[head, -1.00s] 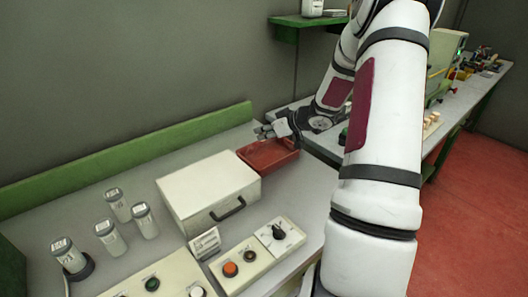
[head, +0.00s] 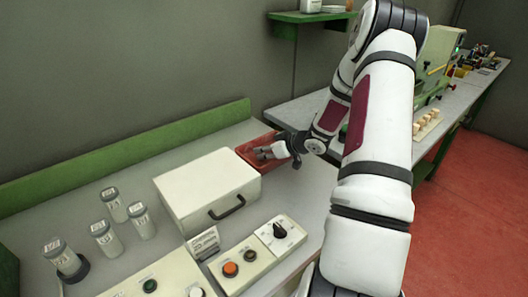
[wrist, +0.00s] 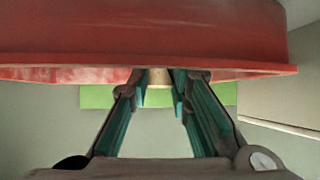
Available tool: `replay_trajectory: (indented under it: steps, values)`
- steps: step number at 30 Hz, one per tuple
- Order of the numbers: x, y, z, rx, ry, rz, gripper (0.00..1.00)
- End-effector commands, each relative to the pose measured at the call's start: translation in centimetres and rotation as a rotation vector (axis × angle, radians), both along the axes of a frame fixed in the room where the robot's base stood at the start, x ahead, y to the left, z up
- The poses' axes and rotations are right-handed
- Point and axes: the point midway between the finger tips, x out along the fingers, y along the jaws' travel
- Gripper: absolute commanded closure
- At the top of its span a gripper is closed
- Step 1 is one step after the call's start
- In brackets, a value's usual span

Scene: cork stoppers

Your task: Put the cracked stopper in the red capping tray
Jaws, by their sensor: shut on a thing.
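The red capping tray (head: 246,148) stands on the bench behind the white box. My gripper (head: 260,153) is over the tray in the head view, with its fingers pointing left. In the wrist view the red tray (wrist: 150,35) fills the top, and my gripper (wrist: 160,82) reaches to its rim. The fingers are shut on a small tan stopper (wrist: 158,77), which shows partly between the fingertips. Its crack cannot be made out, and I cannot tell whether it touches the tray.
A white box (head: 205,188) with a handle stands close beside the tray. Several capped vials (head: 112,205) stand at left, and a control panel (head: 255,250) is in front. A rack of pale stoppers (head: 427,123) sits on the far right bench.

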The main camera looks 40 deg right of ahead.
Motion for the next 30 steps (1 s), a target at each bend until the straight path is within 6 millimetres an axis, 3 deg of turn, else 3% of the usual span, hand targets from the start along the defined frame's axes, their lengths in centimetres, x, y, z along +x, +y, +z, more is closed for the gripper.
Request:
replay_trajectory:
  steps: [3,6,18,23,30]
  values:
    - [0.0,0.0,-0.3,0.001,0.000,0.001,0.89]
    - [0.0,0.0,-0.3,0.000,0.000,0.000,0.62]
    - [-0.1,-0.1,0.2,-0.001,0.000,-0.001,0.62]
    - [-2.0,-0.4,1.6,-0.002,0.000,-0.001,0.62]
    - [-6.2,-1.0,4.4,-0.003,0.001,-0.002,0.62]
